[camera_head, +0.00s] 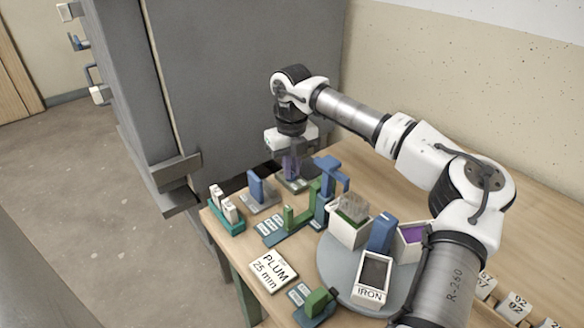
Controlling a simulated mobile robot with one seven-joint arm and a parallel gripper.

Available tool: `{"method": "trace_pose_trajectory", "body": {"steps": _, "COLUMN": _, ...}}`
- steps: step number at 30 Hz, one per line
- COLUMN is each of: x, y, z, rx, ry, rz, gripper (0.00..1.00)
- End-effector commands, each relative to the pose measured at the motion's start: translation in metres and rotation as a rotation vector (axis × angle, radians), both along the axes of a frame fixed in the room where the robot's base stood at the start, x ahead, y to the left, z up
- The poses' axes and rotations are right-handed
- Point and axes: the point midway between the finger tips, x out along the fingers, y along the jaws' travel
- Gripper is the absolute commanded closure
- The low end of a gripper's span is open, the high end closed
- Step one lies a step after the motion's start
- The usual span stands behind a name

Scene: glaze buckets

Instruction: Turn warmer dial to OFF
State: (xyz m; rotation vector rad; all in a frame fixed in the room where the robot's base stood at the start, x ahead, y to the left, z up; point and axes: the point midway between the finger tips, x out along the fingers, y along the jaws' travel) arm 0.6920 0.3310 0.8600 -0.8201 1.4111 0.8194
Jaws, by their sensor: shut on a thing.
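My gripper (291,157) points down at the back of the table, near the grey cabinet. It is shut on a purple upright piece (291,170) that stands on a small grey plate (297,186); the fingers hide much of this piece. I cannot tell from its plate whether it is the warmer dial, as any marks there are too small to read. Other handle-like pieces are a blue block (257,186) on a grey plate to the left and a green block (317,301) on a labelled dark plate at the front. No OFF mark is readable.
A blue stand (327,190) and a green lever piece (298,216) stand close beside my gripper. A round grey turntable (338,282) bears several bins, one marked IRON (371,279). The back right tabletop is clear.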

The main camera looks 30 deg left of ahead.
Motion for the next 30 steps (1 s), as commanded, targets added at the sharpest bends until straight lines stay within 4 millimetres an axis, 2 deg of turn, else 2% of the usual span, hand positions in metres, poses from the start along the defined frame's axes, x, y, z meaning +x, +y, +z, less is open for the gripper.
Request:
{"method": "trace_pose_trajectory", "body": {"steps": 12, "x": -0.0006, "y": 0.0007, "z": 0.0001, "rx": 0.001, "ry": -0.001, "rz": -0.226, "gripper": 1.0}}
{"method": "trace_pose_trajectory", "body": {"steps": 30, "x": -0.0008, "y": 0.0009, "z": 0.0007, "rx": 0.002, "ry": 0.0, "rz": -0.271, "gripper": 1.0}}
